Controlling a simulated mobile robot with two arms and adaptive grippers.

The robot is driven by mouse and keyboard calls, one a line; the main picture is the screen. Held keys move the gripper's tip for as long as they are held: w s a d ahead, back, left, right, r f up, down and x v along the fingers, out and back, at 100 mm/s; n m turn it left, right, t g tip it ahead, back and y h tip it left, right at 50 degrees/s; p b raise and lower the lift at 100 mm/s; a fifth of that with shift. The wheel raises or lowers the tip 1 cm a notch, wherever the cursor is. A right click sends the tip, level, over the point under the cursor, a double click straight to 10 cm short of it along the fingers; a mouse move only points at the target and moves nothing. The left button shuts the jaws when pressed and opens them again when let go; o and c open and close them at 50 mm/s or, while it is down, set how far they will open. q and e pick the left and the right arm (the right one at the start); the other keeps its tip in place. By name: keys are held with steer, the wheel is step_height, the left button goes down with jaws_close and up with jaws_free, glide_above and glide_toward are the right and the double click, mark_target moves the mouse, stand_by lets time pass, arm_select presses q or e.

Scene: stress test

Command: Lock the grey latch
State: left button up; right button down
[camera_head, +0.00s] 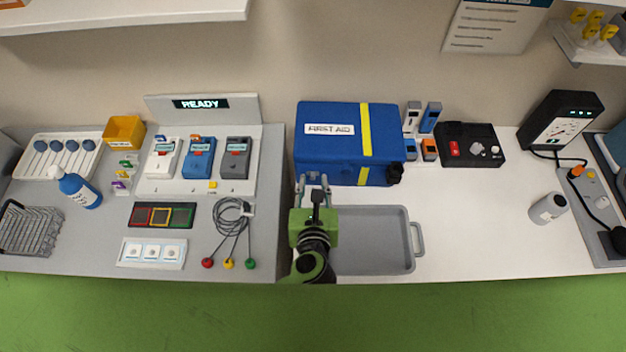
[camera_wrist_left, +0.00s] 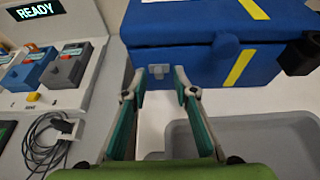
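The blue first aid box (camera_head: 345,118) with a yellow stripe stands at the back middle; its lid looks closed. In the left wrist view a small grey latch (camera_wrist_left: 158,69) sits on the front of the box (camera_wrist_left: 200,70), just below the lid seam. A blue rounded tab shows right of it. My left gripper (camera_head: 313,184) is in front of the box's left part, open and empty. In the left wrist view its fingertips (camera_wrist_left: 160,80) stand either side of the latch in the picture, apparently short of it. My right gripper is not in view.
A grey tray (camera_head: 372,262) lies below and right of the gripper. A cable coil (camera_head: 232,215) and the READY panel (camera_head: 270,150) are left.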

arm_select(q)
steer(key=v, duration=1)
steer(key=shift+s+r, duration=0.2)
steer(key=shift+s, duration=0.1)
